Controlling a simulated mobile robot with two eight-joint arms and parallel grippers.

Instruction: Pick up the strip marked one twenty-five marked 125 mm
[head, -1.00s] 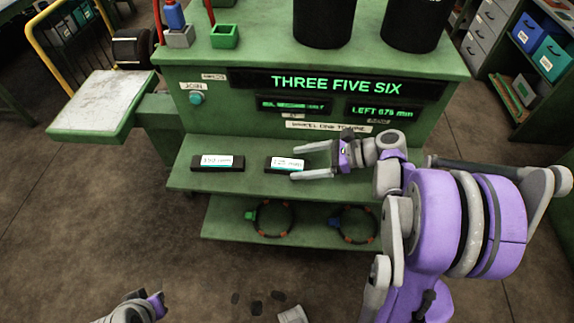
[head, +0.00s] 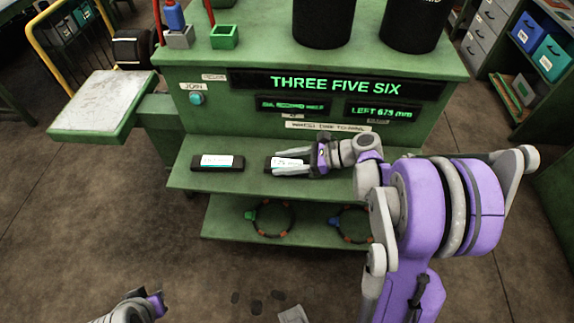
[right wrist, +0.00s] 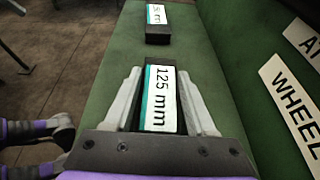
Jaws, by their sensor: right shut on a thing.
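The strip marked 125 mm (head: 285,162) is a dark block with a white and teal label, lying on the green bench's front ledge. It also shows in the right wrist view (right wrist: 161,100), its label facing up. My right gripper (head: 278,164) is shut on this strip, with one finger along each long side; the fingers also show in the right wrist view (right wrist: 158,76). The strip appears to rest on the ledge. My left gripper (head: 148,302) is at the bottom left, far from the strips; its fingers are not clear.
A second labelled strip (head: 217,162) lies left on the same ledge (head: 250,181). The lower shelf (head: 315,225) holds rings with green and blue parts. Display panels on the bench read THREE FIVE SIX (head: 336,84) and LEFT 675 mm. A pale tray (head: 103,100) stands at left.

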